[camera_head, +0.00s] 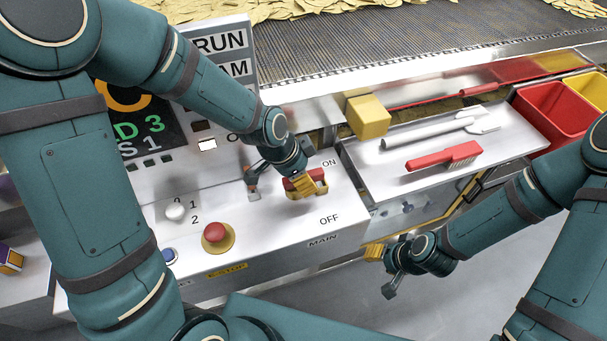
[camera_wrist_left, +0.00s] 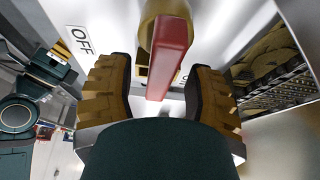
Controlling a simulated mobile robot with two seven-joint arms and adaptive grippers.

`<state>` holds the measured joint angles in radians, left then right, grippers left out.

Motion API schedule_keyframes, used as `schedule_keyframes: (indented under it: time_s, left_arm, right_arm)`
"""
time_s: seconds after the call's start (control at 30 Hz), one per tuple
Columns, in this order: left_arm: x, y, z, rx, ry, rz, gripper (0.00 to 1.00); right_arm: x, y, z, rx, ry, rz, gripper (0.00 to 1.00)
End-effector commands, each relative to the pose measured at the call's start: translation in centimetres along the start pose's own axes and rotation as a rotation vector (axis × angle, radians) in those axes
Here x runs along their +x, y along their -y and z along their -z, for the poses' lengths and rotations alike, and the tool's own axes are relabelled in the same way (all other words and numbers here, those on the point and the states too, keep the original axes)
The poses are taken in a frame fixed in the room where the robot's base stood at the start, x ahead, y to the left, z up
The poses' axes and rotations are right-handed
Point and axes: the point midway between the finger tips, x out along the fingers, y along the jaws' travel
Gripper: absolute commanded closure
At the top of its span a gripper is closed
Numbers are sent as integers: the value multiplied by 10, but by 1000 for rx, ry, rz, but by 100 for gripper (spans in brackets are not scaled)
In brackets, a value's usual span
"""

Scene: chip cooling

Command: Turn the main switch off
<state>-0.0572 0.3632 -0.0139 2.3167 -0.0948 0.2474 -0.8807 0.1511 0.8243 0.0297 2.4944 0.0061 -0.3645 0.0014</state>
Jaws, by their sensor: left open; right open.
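The main switch has a red handle (camera_head: 292,183) on a yellow base (camera_head: 322,190), on the white panel between the ON label (camera_head: 329,163) and the OFF label (camera_head: 329,219). The handle points toward the ON side, though my gripper partly covers it. My left gripper (camera_head: 279,186) is at the switch. In the left wrist view the red handle (camera_wrist_left: 172,55) stands between the two open, ridged finger pads of this gripper (camera_wrist_left: 160,92), with gaps on both sides. My right gripper (camera_head: 382,270) is open and empty, low in front of the panel.
A display (camera_head: 150,135) stands behind.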

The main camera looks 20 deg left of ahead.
Motion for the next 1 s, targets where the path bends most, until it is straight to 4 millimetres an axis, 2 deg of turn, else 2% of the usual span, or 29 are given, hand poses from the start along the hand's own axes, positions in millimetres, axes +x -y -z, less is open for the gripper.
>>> schedule_keyframes:
  time_s: [0.27, 0.3, 0.47, 1.0]
  left_arm:
    - [2, 0, 0, 0, 0, 0, 47]
    - [2, 0, 0, 0, 0, 0, 45]
    - [2, 0, 0, 0, 0, 0, 100]
    - [3, 4, -1, 31, 1, -15, 100]
  right_arm:
    - [0, 0, 0, 0, 0, 0, 53]
    - [0, 0, 0, 0, 0, 0, 53]
    - [0, 0, 0, 0, 0, 0, 53]
    - [3, -1, 0, 0, 0, 0, 53]
